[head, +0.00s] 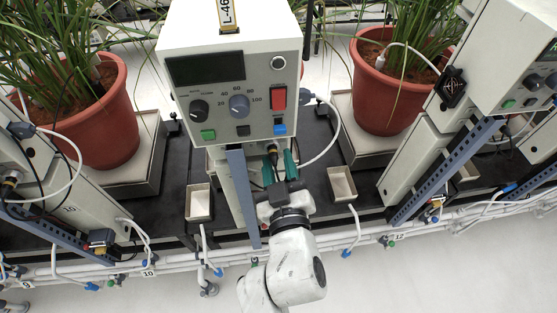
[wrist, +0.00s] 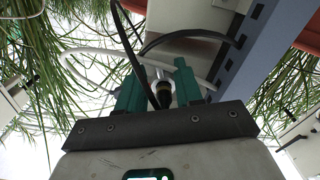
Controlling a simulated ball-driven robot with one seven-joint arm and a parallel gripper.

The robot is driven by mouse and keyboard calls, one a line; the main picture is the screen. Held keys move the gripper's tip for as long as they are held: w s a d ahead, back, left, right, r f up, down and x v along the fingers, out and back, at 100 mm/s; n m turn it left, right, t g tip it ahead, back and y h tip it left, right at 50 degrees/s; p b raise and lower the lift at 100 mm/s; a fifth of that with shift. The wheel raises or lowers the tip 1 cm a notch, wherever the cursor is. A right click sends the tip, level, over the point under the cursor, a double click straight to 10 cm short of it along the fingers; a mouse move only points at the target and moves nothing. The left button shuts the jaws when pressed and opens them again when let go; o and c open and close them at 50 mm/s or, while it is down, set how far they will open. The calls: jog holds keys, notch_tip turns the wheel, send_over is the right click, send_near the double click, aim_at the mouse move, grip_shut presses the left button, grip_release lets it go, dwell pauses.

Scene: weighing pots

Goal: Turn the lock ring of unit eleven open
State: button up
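The central white control box (head: 235,90) stands between the units marked 10 and 12; its own number is not readable. A dark cable connector with a ring (head: 272,150) hangs under its lower edge. In the wrist view this connector (wrist: 164,92) shows as a black ring with a paler metal part, between the green fingers. My gripper (head: 279,172) is just below the box, with its fingertips up on either side of the connector. In the wrist view my gripper (wrist: 160,88) looks open, with a gap beside the connector. Contact cannot be made out.
A blue-grey slotted post (head: 243,195) stands close left of my gripper. Black cables (wrist: 135,55) loop past the fingers. Small white trays (head: 199,203) sit either side. Potted plants (head: 100,125) flank the box, and white pipes (head: 175,262) run along the front.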

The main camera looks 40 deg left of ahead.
jog(key=shift+w+a, duration=0.1)
jog(key=shift+a, duration=0.1)
jog(key=c, duration=0.6)
grip_shut()
jog(key=shift+r, duration=0.15)
